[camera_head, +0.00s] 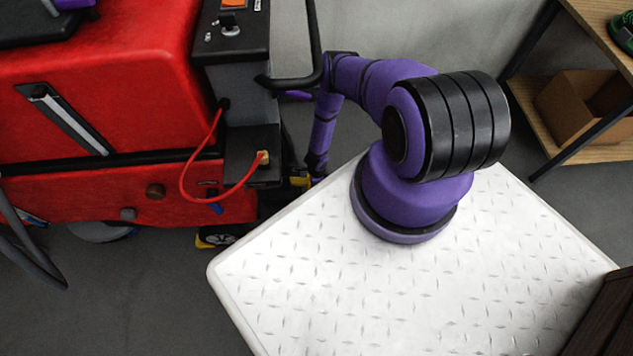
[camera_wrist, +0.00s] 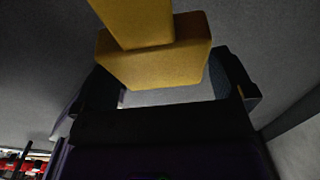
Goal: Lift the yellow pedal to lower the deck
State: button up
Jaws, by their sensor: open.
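The yellow pedal (camera_wrist: 152,62) fills the upper middle of the wrist view, a block with a narrower arm running off the top edge. My gripper (camera_wrist: 172,85) is open, with one dark finger on each side of the pedal's block. The block overlaps the space between the fingers; I cannot tell whether it touches them. In the head view a small yellow part, apparently the pedal (camera_head: 300,181), shows at the rear of the red scrubber (camera_head: 110,90). My gripper there is low beside it, mostly hidden behind my arm and the white plate.
A yellow-and-black wheel part (camera_head: 217,238) sits under the scrubber. A red cable (camera_head: 184,178) loops from its rear panel, and a black handle bar (camera_head: 316,50) stands close to my arm. A wooden shelf (camera_head: 560,110) with a cardboard box (camera_head: 585,108) is at the right.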

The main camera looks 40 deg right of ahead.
jog(key=shift+f, duration=0.2)
jog(key=c, duration=1.1)
jog(key=shift+r, duration=2.15)
jog(key=shift+w+a+r, duration=0.15)
jog(key=shift+r, duration=0.4)
jog(key=shift+w+a+r, duration=0.1)
jog(key=shift+a+r, duration=0.1)
jog(key=shift+r, duration=0.4)
jog(key=shift+w+a+r, duration=0.15)
jog(key=shift+r, duration=0.4)
jog(key=o, duration=1.1)
